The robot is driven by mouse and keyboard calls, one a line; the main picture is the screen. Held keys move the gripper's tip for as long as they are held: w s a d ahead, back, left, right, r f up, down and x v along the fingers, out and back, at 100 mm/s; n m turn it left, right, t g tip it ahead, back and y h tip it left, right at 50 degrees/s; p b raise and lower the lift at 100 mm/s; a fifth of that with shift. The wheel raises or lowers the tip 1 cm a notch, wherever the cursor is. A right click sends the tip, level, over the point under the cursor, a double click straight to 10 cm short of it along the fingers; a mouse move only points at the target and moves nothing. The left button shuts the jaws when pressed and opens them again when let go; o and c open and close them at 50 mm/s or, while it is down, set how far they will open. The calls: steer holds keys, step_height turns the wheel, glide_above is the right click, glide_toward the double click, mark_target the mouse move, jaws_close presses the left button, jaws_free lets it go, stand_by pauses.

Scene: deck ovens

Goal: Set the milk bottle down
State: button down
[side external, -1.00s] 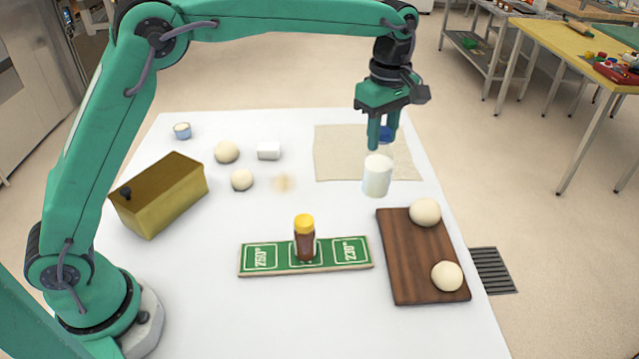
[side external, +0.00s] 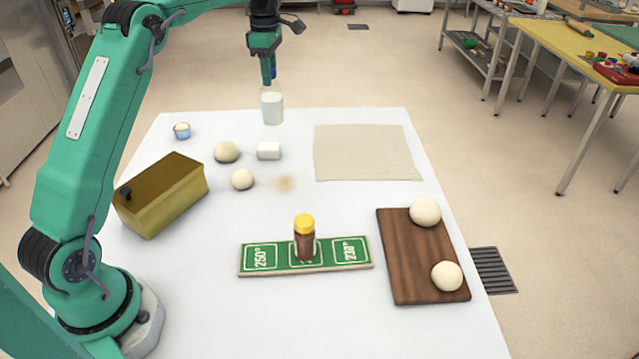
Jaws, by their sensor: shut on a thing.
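The milk bottle (side external: 272,108) is white below with a clear upper part and a blue cap. It shows near the far edge of the white table, roughly upright. My gripper (side external: 268,76) is above it, shut on its top by the blue cap, and the fingers partly hide the cap. I cannot tell whether the bottle's base touches the table or hangs above it.
A beige cloth (side external: 365,153) lies bare at right. A brown jar (side external: 304,240) stands on a green board (side external: 345,252). A gold tin (side external: 160,195) is at left.

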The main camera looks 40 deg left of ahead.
steer(key=s+a+f+n, duration=0.1)
steer(key=s+a+f, duration=0.1)
steer(key=a, duration=0.8)
steer(key=s+a+f+n, duration=0.1)
steer(key=a+f, duration=0.4)
steer(key=a, duration=0.6)
steer(key=shift+s, duration=0.7)
steer(key=shift+a, duration=0.1)
steer(key=shift+f, duration=2.1)
steer(key=c, duration=1.1)
jaws_free()
steer(key=shift+o, duration=0.2)
